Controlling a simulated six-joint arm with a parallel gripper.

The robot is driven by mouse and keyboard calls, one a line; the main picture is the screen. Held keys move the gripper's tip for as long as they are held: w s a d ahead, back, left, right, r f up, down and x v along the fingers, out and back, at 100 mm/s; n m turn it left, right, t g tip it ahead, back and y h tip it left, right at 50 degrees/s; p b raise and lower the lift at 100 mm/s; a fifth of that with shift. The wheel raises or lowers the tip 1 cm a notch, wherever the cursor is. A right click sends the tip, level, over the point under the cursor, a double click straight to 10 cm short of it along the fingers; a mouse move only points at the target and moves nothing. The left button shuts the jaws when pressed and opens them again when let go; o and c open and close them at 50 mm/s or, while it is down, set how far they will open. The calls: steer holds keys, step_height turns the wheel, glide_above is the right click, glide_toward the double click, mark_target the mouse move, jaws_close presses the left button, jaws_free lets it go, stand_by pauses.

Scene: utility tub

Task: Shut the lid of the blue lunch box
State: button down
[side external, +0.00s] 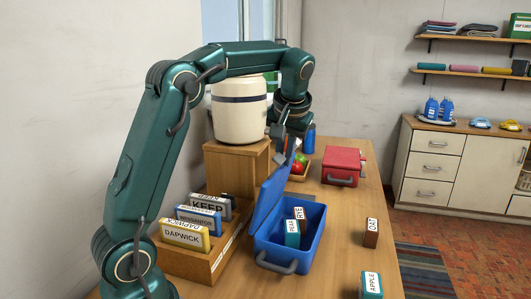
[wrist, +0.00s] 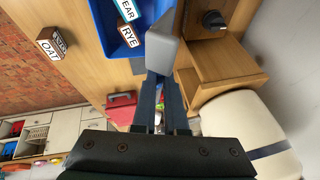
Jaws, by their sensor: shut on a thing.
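The blue lunch box (side external: 290,258) stands on the wooden table with its lid (side external: 268,200) raised, tilted steeply up at the box's left side. Inside it are a teal block marked PEAR (side external: 292,233) and a brown block marked RYE (side external: 300,214).
A brown OAT block (side external: 371,233) and an APPLE block (side external: 371,285) stand right of the box. A wooden rack (side external: 222,262) of labelled items is at left. Behind are a red box (side external: 341,165), a fruit tray (side external: 300,177) and a cream canister (side external: 239,112) on a wooden stand.

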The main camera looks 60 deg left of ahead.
steer(key=w+d+f, duration=0.6)
steer(key=d+f, duration=0.2)
steer(key=f, duration=0.1)
steer(key=shift+w+d+f, duration=0.2)
steer(key=shift+w+f, duration=0.05)
steer(key=shift+w, duration=0.15)
steer(key=c, duration=1)
jaws_free()
steer(key=shift+r, duration=0.1)
steer(key=shift+o, duration=0.2)
steer(key=shift+v, duration=2.6)
